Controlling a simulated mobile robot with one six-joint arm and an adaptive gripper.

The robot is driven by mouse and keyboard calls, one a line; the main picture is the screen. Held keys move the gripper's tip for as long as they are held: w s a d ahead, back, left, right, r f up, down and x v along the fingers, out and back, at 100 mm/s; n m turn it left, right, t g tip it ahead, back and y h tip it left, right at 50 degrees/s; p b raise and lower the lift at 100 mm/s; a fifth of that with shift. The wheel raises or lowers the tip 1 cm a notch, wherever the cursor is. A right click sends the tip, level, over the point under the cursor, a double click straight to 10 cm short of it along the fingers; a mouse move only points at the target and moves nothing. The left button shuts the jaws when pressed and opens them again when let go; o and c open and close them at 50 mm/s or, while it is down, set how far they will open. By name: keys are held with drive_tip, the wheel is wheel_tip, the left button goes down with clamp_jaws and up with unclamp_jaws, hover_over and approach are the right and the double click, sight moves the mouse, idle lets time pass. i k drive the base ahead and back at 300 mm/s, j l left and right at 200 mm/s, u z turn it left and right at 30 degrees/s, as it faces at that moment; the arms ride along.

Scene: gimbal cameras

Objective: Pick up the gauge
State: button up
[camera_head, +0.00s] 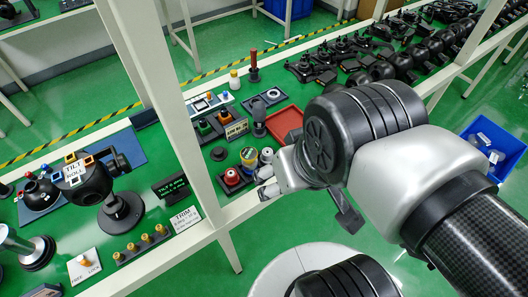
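A small round, yellowish dial-like thing (249,157) stands on the bench among small controls; it may be the gauge, but it is too small to be sure. My gripper (268,182) is at the bench's near edge, just right of and below this thing in the picture. My wrist hides most of the gripper, so its fingers and whether it holds anything cannot be made out. A small whitish, yellow-topped thing (266,157) is close beside the wrist, partly hidden.
A red tray (285,122) lies behind my gripper. A red button box (232,178) and a dark knob (218,154) are to the left. A white bench post (172,110) rises on the left. Several black joysticks line the bench at the back right. A blue bin (496,145) is at right.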

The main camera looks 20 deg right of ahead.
sight(249, 155)
drive_tip(key=u, duration=0.5)
drive_tip(key=k+l+u, duration=0.15)
drive_tip(key=l+u, duration=0.2)
drive_tip(key=k+l+u, duration=0.2)
drive_tip(key=u, duration=0.15)
drive_tip(key=k+l+u, duration=0.2)
drive_tip(key=u, duration=0.15)
drive_tip(key=i, duration=0.35)
